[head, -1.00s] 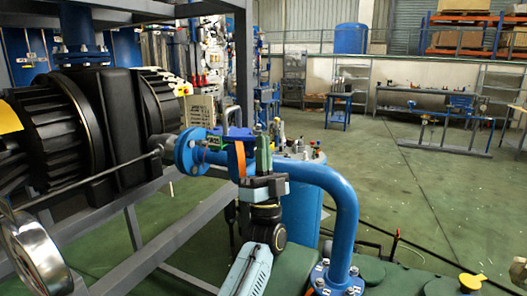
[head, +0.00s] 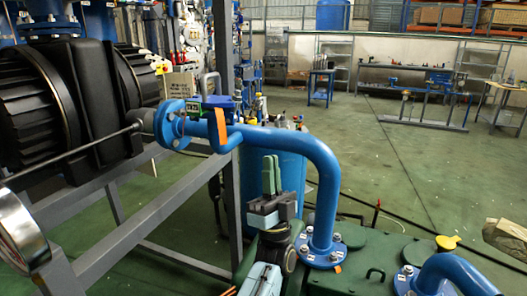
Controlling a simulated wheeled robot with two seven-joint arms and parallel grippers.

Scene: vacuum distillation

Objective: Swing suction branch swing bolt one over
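The blue suction branch pipe (head: 285,140) runs from a flange (head: 171,124) beside the black pump, then bends down to a bolted foot flange (head: 320,252). Bolts show around the upper flange, but they are too small to tell which is swing bolt one or how it lies. A blue fitting with a green label (head: 213,104) and an orange-tipped piece (head: 218,128) sit just right of the flange. My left gripper (head: 270,160) points up, its two green fingers side by side and seemingly shut with nothing between them. It is below and in front of the pipe, right of the flange. My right gripper is not visible.
The black ribbed pump (head: 75,100) stands on a grey frame (head: 180,200) at left. A round gauge (head: 20,232) is at lower left. A green base with a yellow cap (head: 447,242) and another blue pipe (head: 450,268) is at lower right.

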